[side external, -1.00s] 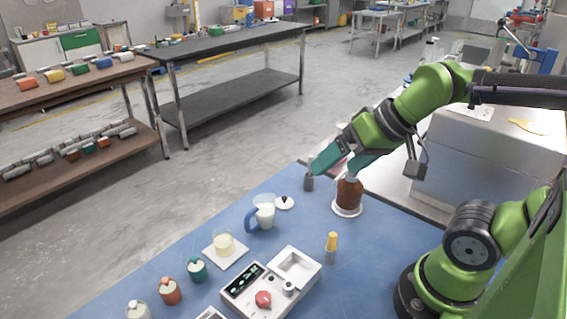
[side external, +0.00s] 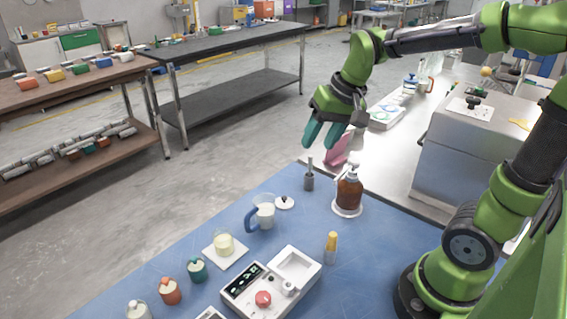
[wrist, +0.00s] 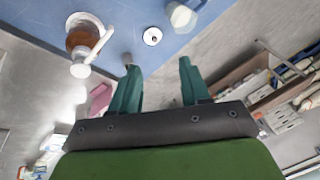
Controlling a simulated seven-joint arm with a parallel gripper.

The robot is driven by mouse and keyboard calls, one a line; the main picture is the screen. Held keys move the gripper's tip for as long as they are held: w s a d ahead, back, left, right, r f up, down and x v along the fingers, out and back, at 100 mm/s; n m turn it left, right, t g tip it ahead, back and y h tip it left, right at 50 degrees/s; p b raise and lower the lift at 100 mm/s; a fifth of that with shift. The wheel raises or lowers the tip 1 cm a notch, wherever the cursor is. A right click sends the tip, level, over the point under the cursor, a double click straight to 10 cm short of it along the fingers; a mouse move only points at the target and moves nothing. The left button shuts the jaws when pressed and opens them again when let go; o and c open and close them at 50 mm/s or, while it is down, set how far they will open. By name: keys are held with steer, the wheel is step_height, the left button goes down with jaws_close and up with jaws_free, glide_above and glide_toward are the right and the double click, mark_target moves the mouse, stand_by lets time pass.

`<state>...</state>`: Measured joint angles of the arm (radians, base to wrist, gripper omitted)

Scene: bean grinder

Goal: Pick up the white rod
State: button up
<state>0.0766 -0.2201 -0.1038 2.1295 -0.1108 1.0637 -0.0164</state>
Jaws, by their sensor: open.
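A thin pale grey rod (side external: 310,163) stands upright in a small dark grey holder (side external: 309,183) near the far edge of the blue table. I cannot tell for sure that it is the white rod; no other clearly white loose rod shows. My gripper (side external: 319,140), with teal fingers, is open and empty above and slightly behind the holder, pointing down. In the wrist view, my gripper (wrist: 160,78) has its fingers wide apart. The holder (wrist: 128,60) shows there just beyond the left fingertip, and the rod is hard to make out.
A brown pump bottle (side external: 349,192) stands on a white dish right of the holder. A white lid (side external: 285,203) and a blue-handled jug (side external: 264,212) are nearer. A pink object (side external: 338,150) lies behind my fingers. Blue table (side external: 290,232) is clear around these.

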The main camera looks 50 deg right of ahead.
steer(key=w+d+f+m+g+h, duration=0.1)
steer(key=w+d+f+m+g, duration=0.15)
steer(key=w+d, duration=0.7)
steer(key=g, duration=0.2)
glide_above(310, 169)
steer(key=shift+t, duration=0.25)
steer(key=f, duration=1)
steer(key=shift+d, duration=0.25)
steer(key=shift+w+f, duration=0.15)
steer(key=shift+f, duration=1.2)
steer(key=shift+w+f, duration=0.1)
steer(key=shift+f, duration=1.25)
jaws_close()
